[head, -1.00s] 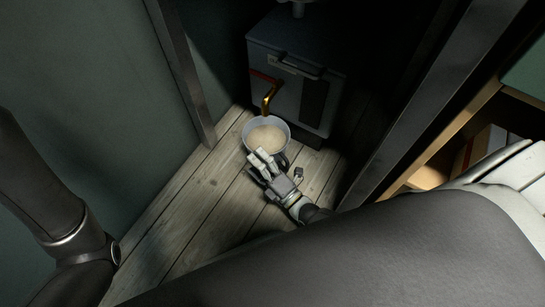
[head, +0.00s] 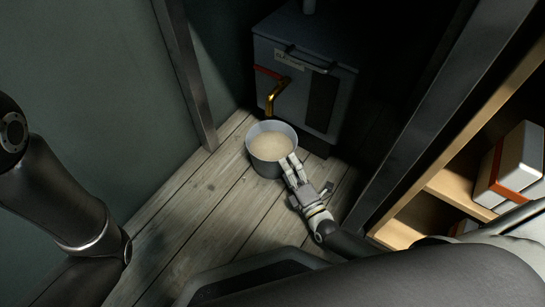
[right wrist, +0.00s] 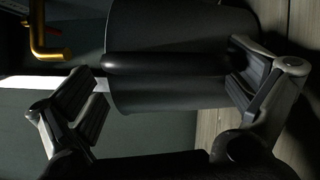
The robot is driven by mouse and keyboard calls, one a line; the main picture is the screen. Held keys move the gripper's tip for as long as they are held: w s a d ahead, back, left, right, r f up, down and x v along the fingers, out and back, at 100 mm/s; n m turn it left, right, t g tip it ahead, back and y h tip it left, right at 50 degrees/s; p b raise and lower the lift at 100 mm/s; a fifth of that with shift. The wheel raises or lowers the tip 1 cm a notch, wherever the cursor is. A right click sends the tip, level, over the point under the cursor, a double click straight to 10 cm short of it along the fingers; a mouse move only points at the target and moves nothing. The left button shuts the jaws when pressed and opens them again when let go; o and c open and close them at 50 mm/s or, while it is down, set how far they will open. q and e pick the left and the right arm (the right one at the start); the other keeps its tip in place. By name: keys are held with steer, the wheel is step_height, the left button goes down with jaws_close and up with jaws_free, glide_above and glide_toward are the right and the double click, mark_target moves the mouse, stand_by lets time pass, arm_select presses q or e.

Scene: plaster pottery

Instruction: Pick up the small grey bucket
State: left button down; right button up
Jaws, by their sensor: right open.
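The small grey bucket (head: 263,168) stands upright on the plank floor, with a pale beige content (head: 272,146) inside. My right gripper (head: 291,164) is at the bucket's near right side, its fingers overlapping the rim in the head view. In the right wrist view the bucket's dark wall (right wrist: 150,28) and a black bar-like handle (right wrist: 165,62) lie between the spread fingers of the right gripper (right wrist: 168,80). The fingers are open; whether one touches the bucket is unclear. My left arm shows at the left of the head view, but its gripper does not.
A grey metal cabinet (head: 290,88) with a brass spout (head: 272,98) stands just behind the bucket. A dark post (head: 186,75) rises at left, another (head: 425,125) at right. Wooden shelves (head: 455,185) hold a white and red box (head: 510,165). Floor left of the bucket is clear.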

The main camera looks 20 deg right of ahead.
steer(key=shift+w, duration=0.15)
steer(key=c, duration=1.1)
steer(key=shift+r, duration=0.1)
steer(key=shift+c, duration=0.2)
